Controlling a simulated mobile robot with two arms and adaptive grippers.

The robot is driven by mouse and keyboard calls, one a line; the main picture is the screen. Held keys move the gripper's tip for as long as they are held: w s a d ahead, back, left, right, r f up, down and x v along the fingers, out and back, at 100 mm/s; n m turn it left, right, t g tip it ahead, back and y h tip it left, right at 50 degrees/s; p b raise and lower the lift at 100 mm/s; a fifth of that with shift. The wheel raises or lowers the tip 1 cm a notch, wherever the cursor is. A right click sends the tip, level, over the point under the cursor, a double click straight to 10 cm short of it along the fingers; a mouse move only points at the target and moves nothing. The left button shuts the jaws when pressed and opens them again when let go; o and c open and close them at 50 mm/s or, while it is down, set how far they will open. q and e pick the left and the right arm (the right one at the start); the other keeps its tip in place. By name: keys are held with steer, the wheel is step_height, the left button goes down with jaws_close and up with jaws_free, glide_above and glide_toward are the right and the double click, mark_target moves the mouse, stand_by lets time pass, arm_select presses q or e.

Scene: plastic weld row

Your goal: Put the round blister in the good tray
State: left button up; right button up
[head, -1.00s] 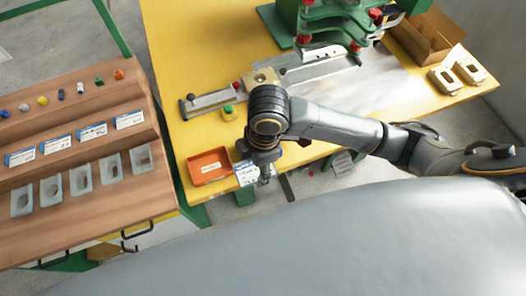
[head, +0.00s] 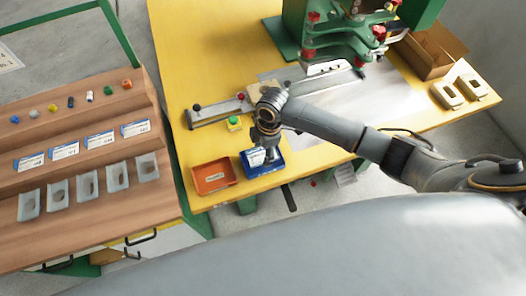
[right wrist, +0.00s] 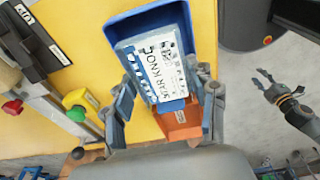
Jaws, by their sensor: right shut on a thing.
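My right gripper (head: 266,145) is shut on a white and blue printed card pack (right wrist: 162,68), with a finger at each side of it. In the right wrist view the card is over the blue tray (right wrist: 125,25). I cannot tell if it touches the tray floor. Its round bubble cannot be made out. In the head view the card (head: 256,157) and the blue tray (head: 268,178) are partly hidden by the gripper. An orange tray (head: 214,177) stands just left of the blue one. My left gripper (right wrist: 265,78) appears open and empty, off to the side in the right wrist view.
A wooden stepped rack (head: 85,205) at the left holds several cards, grey shells and small coloured parts. A green press (head: 340,30) stands at the back. A green button box (head: 234,123) is behind the trays. A cardboard box (head: 432,50) stands at the right.

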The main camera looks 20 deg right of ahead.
steer(key=shift+f, duration=0.5)
arm_select(q)
steer(key=shift+w, duration=0.35)
arm_select(e)
steer(key=shift+f, duration=0.15)
steer(key=o, duration=1.1)
steer(key=shift+f, duration=0.15)
steer(key=shift+c, duration=0.2)
steer(key=shift+r, duration=0.3)
arm_select(q)
steer(key=shift+s+f+b, duration=0.1)
steer(key=shift+f+b, duration=0.3)
arm_select(e)
step_height(320, 180, up, 12)
steer(key=d, duration=0.1)
steer(key=shift+d+f, duration=0.15)
steer(key=shift+d, duration=0.1)
